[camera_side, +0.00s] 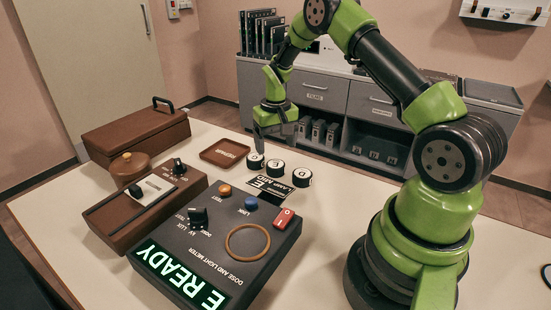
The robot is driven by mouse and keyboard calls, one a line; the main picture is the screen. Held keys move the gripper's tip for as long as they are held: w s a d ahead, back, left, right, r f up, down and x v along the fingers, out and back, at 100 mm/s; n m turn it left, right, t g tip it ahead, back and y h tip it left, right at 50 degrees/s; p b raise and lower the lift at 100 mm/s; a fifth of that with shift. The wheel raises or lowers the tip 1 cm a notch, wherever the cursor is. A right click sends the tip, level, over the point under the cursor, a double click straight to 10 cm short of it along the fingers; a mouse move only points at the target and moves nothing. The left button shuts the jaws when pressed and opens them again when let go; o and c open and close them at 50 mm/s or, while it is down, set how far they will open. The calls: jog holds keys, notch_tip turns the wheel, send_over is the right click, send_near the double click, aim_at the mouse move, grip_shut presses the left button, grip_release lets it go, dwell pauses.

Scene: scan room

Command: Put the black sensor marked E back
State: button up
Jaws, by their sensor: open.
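Three round black sensors with white lettered tops stand in a short row on the white table. The middle one (276,168) appears to be marked E, the right one (302,177) looks marked D, and the left one's (256,160) letter is hard to read. My gripper (274,144) is open, pointing down just behind and above the left and middle sensors. One finger overlaps the left sensor in the picture; I cannot tell whether it touches. Nothing shows between the fingers. A black card (268,184) with white print lies in front of the sensors.
The dark meter box (262,268) with knobs, a ring and a lit "E READY" display stands in front. A brown tray (224,152), a lidded round pot (130,167), a brown case (136,132) and a brown slider box (124,218) are left.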

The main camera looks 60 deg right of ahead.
aim_at(276, 163)
jog(key=s+a+r+t, duration=0.1)
jog(key=s+a+r, duration=0.1)
jog(key=a+r, duration=0.35)
jog(key=s+a+r+n+t, duration=0.1)
jog(key=s+a+r, duration=0.1)
jog(key=r, duration=0.6)
jog(key=s+a+r+t, duration=0.1)
jog(key=s+a+r, duration=0.15)
jog(key=r, duration=0.45)
jog(key=s+a+r+n+t+y, duration=0.1)
jog(key=s+a+t, duration=0.1)
jog(key=s+a, duration=0.2)
jog(key=s+a+r+t+y, duration=0.1)
jog(key=s+a+r+t, duration=0.1)
jog(key=s+a, duration=0.3)
jog(key=shift+s+r+n, duration=0.3)
jog(key=shift+s+n, duration=0.1)
jog(key=shift+s, duration=2)
